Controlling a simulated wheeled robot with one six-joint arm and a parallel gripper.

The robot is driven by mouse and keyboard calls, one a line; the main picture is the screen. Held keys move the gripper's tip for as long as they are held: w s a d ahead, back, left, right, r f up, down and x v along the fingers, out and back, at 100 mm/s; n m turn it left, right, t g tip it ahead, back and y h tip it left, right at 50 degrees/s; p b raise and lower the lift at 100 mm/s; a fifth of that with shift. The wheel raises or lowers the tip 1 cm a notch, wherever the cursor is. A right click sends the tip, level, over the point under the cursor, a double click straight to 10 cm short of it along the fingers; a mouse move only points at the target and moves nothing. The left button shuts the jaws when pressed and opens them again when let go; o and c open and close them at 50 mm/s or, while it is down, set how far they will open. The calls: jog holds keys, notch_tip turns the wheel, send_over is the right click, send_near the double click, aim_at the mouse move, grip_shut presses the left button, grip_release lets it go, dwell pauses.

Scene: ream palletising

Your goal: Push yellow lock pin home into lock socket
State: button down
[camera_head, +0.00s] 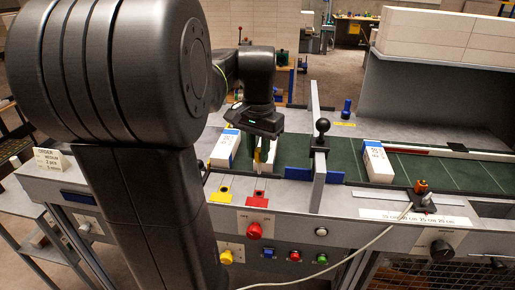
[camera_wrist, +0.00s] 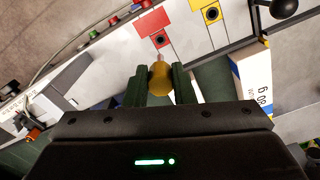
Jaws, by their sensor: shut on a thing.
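My gripper (camera_head: 262,158) hangs over the green belt, near the panel's front edge. In the wrist view its two dark fingers (camera_wrist: 160,88) are shut on the yellow lock pin (camera_wrist: 160,78), whose rounded end faces the panel. The pin also shows as a small yellow piece in the head view (camera_head: 257,156). A yellow plate with a dark round hole (camera_wrist: 212,14) and a red plate with a similar hole (camera_wrist: 158,40) lie on the panel, apart from the pin. Which hole is the lock socket is not labelled. The pin's lower end is partly hidden in the head view.
A white and blue ream (camera_head: 226,148) lies left of my gripper, and another ream (camera_head: 377,162) lies to the right. A black ball-topped lever (camera_head: 322,127) and a blue block (camera_head: 300,173) stand right of my gripper. A red button (camera_head: 254,231) sits on the panel front.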

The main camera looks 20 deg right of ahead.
aim_at(258, 162)
jog(key=shift+f+b, duration=1.85)
jog(key=shift+f, duration=1.05)
jog(key=shift+f+b, duration=1.3)
jog(key=shift+f, duration=1.5)
jog(key=c, duration=1.1)
grip_release()
jog(key=shift+c, duration=0.2)
notch_tip(258, 162, up, 14)
jog(key=shift+f, duration=0.1)
